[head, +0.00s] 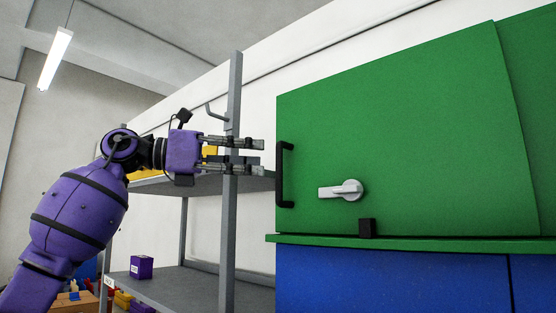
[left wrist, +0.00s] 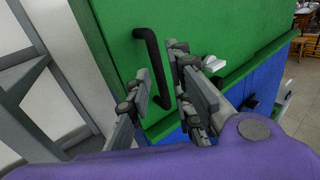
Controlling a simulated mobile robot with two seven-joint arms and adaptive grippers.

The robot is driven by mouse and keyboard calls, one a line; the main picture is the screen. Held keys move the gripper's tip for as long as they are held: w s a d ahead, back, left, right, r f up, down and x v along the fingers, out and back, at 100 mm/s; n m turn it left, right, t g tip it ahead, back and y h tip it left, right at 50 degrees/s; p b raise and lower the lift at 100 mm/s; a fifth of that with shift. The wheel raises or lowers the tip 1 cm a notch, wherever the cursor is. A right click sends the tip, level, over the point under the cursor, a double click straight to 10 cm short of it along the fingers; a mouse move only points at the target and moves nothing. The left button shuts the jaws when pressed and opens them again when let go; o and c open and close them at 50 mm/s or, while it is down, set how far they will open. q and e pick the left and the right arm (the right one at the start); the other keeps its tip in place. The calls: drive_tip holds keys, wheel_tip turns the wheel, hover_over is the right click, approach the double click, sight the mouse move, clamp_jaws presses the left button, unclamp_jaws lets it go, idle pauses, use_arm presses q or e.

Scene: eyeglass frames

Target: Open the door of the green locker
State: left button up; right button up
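The green locker door (head: 400,130) fills the right of the head view and appears closed. A black vertical bar handle (head: 284,175) stands near its left edge; it also shows in the left wrist view (left wrist: 151,65). A grey lever latch (head: 341,191) sits right of the handle, pointing left. My left gripper (head: 262,156) is open and empty, its fingers pointing right at the handle. In the left wrist view my left gripper (left wrist: 158,75) has its fingers on either side of the handle; contact cannot be told. My right gripper is not in view.
A grey metal shelf (head: 205,185) stands left of the locker, behind my left arm, with a purple box (head: 141,267) on a lower board. Blue lockers (head: 390,283) sit below the green one. A small black block (head: 367,228) is at the door's bottom edge.

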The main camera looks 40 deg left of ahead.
use_arm(q)
drive_tip(key=p, duration=0.1)
hover_over(279, 200)
drive_tip(key=a, duration=0.1)
drive_tip(key=shift+w+d+f+p, duration=0.1)
drive_tip(key=shift+w+d+p, duration=0.1)
drive_tip(key=shift+p, duration=0.1)
drive_tip(key=shift+w+f, duration=0.1)
clamp_jaws()
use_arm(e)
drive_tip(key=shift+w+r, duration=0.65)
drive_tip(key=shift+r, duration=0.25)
